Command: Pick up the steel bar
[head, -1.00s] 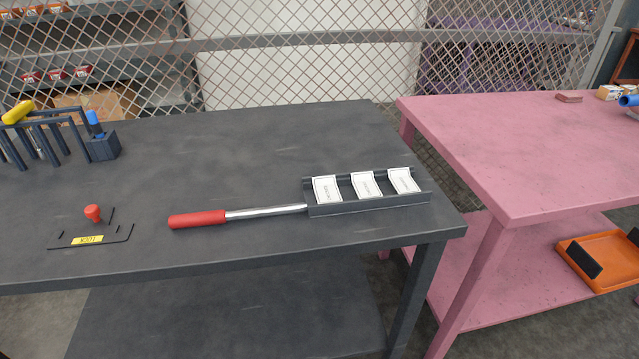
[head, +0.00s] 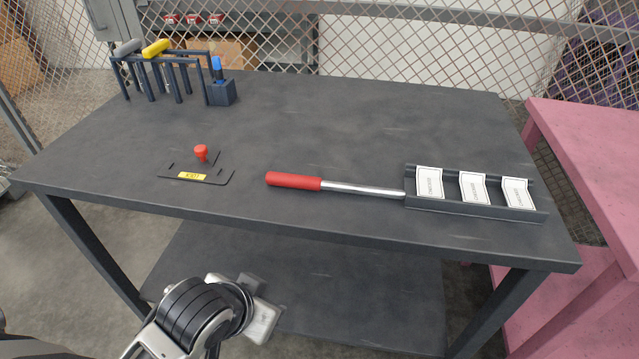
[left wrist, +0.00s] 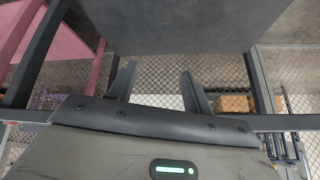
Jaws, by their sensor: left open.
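The steel bar (head: 362,189) lies on the dark workbench (head: 340,130), with a red grip (head: 293,181) on its left end. Its right end meets the left end of a dark tray (head: 475,206); I cannot tell how far it reaches in. My left arm shows at the lower left in the head view, in front of the bench and away from the bar. In the left wrist view my left gripper (left wrist: 158,84) is open, its two dark fingers apart with nothing between them. The bar does not show there. My right gripper is not in view.
The tray carries three white labels. A black plate with a red knob (head: 201,152) and yellow label lies left of the bar. A pink table (head: 585,165) stands right. The bench behind the bar is clear.

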